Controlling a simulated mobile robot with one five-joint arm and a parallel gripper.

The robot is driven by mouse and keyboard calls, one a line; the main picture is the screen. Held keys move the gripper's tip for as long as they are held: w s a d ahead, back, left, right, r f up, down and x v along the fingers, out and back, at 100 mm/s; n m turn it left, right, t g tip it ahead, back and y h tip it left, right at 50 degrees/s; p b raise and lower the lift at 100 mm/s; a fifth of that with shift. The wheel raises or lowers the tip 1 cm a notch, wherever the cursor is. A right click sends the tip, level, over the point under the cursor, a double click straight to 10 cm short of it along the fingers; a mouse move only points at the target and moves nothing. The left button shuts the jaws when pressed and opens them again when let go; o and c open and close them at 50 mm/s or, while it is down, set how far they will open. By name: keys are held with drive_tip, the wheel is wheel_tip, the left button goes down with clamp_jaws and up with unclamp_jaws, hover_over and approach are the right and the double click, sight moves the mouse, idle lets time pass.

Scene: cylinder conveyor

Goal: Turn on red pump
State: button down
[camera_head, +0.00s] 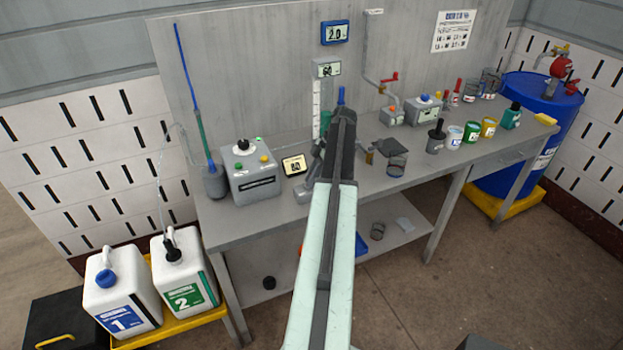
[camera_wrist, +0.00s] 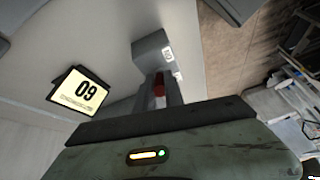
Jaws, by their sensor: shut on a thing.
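My gripper (camera_wrist: 158,84) shows in the wrist view as narrow grey fingers beyond a dark bar. It is shut on a small red part (camera_wrist: 159,91), seen only in part between the fingers. A grey block with a pale label (camera_wrist: 152,50) lies right behind the fingers; I cannot tell whether it belongs to the held thing. In the head view my gripper (camera_head: 315,162) is over the bench, partly hidden by my arm. A red pump-like fitting (camera_head: 562,66) sits on the blue drum (camera_head: 540,100) at the far right, well apart from my gripper.
The small yellow display (camera_wrist: 83,91) is upside down in the wrist view; it stands on the bench (camera_head: 225,215) left of my gripper. A grey control box (camera_head: 250,183) is further left. Jars (camera_head: 454,136) and a cup (camera_head: 397,166) stand right. White canisters (camera_head: 122,300) are at lower left.

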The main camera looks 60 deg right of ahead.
drive_tip(key=c, duration=1.4)
unclamp_jaws()
drive_tip(key=shift+c, duration=0.2)
drive_tip(key=p+v, duration=0.7)
drive_tip(key=shift+s+d+r, duration=0.15)
drive_tip(key=shift+r, duration=0.15)
